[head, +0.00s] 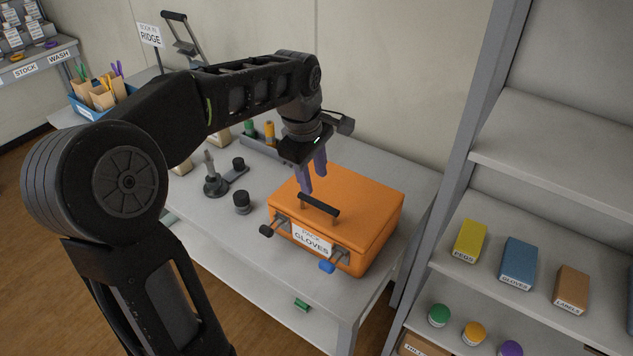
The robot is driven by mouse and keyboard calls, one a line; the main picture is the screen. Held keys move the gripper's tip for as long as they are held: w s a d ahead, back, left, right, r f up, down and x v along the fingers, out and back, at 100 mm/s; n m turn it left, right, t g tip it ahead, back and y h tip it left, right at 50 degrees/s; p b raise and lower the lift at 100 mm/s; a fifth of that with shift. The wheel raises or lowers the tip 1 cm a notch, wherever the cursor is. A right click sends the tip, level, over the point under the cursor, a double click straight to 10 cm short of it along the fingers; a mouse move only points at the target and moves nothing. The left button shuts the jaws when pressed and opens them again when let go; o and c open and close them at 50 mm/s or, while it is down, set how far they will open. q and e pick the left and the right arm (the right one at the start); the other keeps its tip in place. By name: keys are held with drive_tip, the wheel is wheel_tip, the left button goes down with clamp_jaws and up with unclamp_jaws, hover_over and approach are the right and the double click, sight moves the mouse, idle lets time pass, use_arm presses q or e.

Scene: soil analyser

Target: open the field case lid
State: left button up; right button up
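The orange field case (365,215) stands on the grey bench, with its lid shut. A black bar handle (319,205) is on top of the lid. The front carries a white label (311,240) reading "PACK GLOVES", with a black-ended latch (266,230) at its left and a blue-ended latch (327,267) at its right. Both stick out from the front; whether they are fastened I cannot tell. My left gripper (314,184) points down over the lid, just behind the handle, its fingers apart and empty. Whether a fingertip touches the lid or handle I cannot tell. My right gripper is out of view.
Left of the case stand a black knob-like piece (242,202) and a small metal stand (214,180). A grey tray (262,146) with coloured tubes lies behind. A shelf unit (555,150) with boxes rises at the right. The bench front-left is clear.

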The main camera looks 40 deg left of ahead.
sight(318, 202)
use_arm(q)
drive_tip(key=shift+w+d+f+p, duration=0.1)
drive_tip(key=shift+w+f+p, duration=0.1)
drive_tip(key=shift+f, duration=1.05)
drive_tip(key=shift+w+a+f+p, duration=0.15)
drive_tip(key=shift+w+f, duration=0.1)
drive_tip(key=shift+f, duration=1.05)
drive_tip(key=shift+w+d+f+p, duration=0.15)
drive_tip(key=shift+w+f+p, duration=0.05)
drive_tip(key=shift+f, duration=1.05)
clamp_jaws()
